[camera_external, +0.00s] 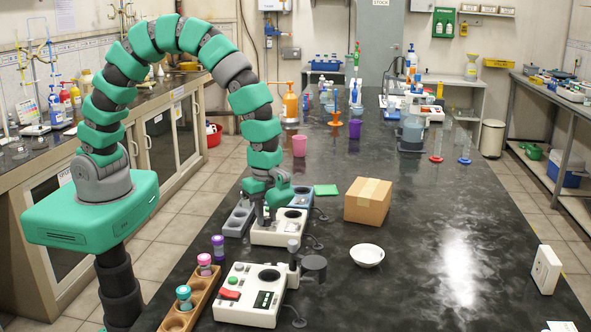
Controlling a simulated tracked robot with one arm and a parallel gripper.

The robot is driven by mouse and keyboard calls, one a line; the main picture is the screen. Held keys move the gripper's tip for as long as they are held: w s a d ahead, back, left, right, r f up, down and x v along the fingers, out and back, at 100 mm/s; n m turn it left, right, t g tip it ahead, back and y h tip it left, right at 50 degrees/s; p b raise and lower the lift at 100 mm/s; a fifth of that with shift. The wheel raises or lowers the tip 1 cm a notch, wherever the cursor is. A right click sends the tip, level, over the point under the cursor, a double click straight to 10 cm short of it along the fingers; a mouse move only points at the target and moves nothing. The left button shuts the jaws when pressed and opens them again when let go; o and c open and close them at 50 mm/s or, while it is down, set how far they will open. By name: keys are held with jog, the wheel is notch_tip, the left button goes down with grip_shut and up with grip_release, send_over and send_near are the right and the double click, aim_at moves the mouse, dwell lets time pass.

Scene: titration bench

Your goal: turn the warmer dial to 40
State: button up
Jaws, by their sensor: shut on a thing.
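My green and grey arm reaches down to a white bench unit (268,239), which I take to be the warmer. My gripper (263,222) is at the left part of its top, pointing down and shut on what seems to be the dial. The fingers and wrist hide the dial, so its setting and scale cannot be read. A dark round well shows on the unit's top right, and a small grey upright part stands at its front right.
A second white unit (232,312) with a red switch stands in front, beside a wooden rack (199,304) with capped vials. A cardboard box (367,203), a white bowl (367,255) and a green pad (326,190) lie to the right. A pink cup (299,146) stands behind.

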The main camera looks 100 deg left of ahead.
aim_at(267, 217)
jog(key=shift+m, duration=0.8)
jog(key=o, duration=1)
notch_tip(267, 217, up, 14)
jog(key=shift+f+b, duration=0.15)
jog(key=shift+b, duration=0.35)
